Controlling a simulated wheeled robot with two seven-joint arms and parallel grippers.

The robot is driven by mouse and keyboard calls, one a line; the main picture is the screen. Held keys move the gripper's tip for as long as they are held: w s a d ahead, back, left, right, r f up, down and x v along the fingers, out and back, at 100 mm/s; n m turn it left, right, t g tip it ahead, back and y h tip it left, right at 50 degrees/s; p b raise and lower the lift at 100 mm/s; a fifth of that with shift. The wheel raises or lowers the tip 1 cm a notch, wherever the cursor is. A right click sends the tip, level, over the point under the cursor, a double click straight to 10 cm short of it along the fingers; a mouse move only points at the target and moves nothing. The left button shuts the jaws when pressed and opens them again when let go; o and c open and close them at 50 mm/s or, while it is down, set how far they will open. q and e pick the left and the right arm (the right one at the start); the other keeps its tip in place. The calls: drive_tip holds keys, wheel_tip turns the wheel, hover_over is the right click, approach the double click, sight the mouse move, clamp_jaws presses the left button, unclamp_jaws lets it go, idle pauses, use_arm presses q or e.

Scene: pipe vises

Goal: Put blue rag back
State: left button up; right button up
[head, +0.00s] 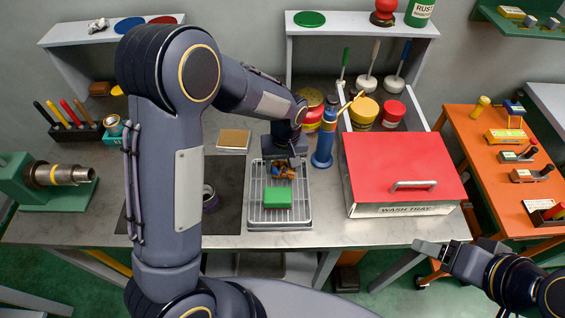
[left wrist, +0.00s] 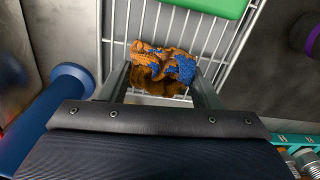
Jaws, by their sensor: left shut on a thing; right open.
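The blue rag (head: 282,171) is crumpled and mostly covered in orange-brown stains, with blue patches showing. In the left wrist view the rag (left wrist: 165,68) sits between my two fingers, over the wire rack. My left gripper (head: 291,161) is shut on it, at the far part of the wire rack tray (head: 304,215). I cannot tell whether the rag touches the wires. My right gripper (head: 428,248) is open and empty, in front of the bench at the right.
A green block (head: 278,197) lies on the rack in front of the rag. A blue bottle (head: 323,147) stands close at the rack's right, and the red-lidded wash tray (head: 400,165) is further right. A small brown-topped pad (head: 234,140) lies behind left.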

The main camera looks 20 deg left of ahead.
sight(285, 165)
use_arm(q)
drive_tip(key=shift+f, duration=0.2)
drive_tip(key=o, duration=0.9)
drive_tip(key=shift+r, duration=0.1)
wheel_tip(285, 165, up, 12)
drive_tip(key=s+a+r+m+t+h, duration=0.1)
drive_tip(key=s+a+r+h, duration=0.1)
drive_tip(key=s+a+r, duration=0.3)
drive_tip(key=s+a+t+h, duration=0.1)
drive_tip(key=s+a+h, duration=0.1)
drive_tip(key=s, duration=0.5)
drive_tip(key=s+t, duration=0.1)
drive_tip(key=s, duration=0.2)
drive_tip(key=s+f+m+t, duration=0.1)
drive_tip(key=s, duration=0.3)
drive_tip(key=s+m+t+b, duration=0.1)
drive_tip(key=s, duration=0.2)
drive_tip(key=shift+s+a+f+t, duration=0.15)
drive_tip(key=shift+s+a+t, duration=0.1)
drive_tip(key=shift+t, duration=0.15)
